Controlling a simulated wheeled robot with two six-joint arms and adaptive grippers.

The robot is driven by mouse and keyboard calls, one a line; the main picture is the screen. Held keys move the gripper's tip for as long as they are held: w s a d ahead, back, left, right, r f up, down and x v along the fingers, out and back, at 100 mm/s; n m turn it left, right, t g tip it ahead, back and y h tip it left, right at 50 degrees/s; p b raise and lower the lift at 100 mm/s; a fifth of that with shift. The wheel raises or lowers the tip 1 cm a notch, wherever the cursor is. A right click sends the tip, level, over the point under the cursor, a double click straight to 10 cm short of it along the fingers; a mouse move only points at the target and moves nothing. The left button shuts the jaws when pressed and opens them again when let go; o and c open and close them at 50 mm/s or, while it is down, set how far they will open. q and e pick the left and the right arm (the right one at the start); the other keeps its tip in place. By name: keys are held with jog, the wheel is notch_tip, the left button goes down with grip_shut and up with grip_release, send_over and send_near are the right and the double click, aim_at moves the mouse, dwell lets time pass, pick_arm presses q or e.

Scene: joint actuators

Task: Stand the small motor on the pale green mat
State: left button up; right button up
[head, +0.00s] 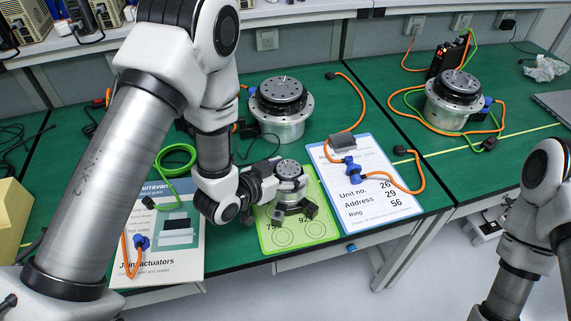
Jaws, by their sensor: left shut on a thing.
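The small motor (290,170) is a short silver cylinder with a dark top face. It is upright and seen over the pale green mat (305,234). My left gripper (292,207) comes in from the left and is shut on the small motor, with its dark fingers around the lower part. The fingers hide the motor's base, so I cannot tell whether it touches the mat. The mat has printed circles and numbers, partly covered by the gripper. My right arm is at the right edge, and its gripper is out of view.
A large motor (281,119) stands behind the mat, and another (454,101) stands at the right. A white sheet (357,205) with an orange-cabled connector lies right of the mat. A printed booklet (185,262) lies left. The table's front edge is close.

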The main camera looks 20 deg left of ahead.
pick_arm(q)
jog(key=shift+r, duration=0.1)
jog(key=o, duration=1.8)
jog(key=shift+s, duration=0.15)
jog(key=b+v, duration=0.1)
jog(key=v, duration=0.3)
jog(key=shift+s+a, duration=0.2)
jog(key=shift+s, duration=0.15)
jog(key=p+v, duration=0.7)
jog(key=p, duration=0.3)
jog(key=shift+r, duration=0.1)
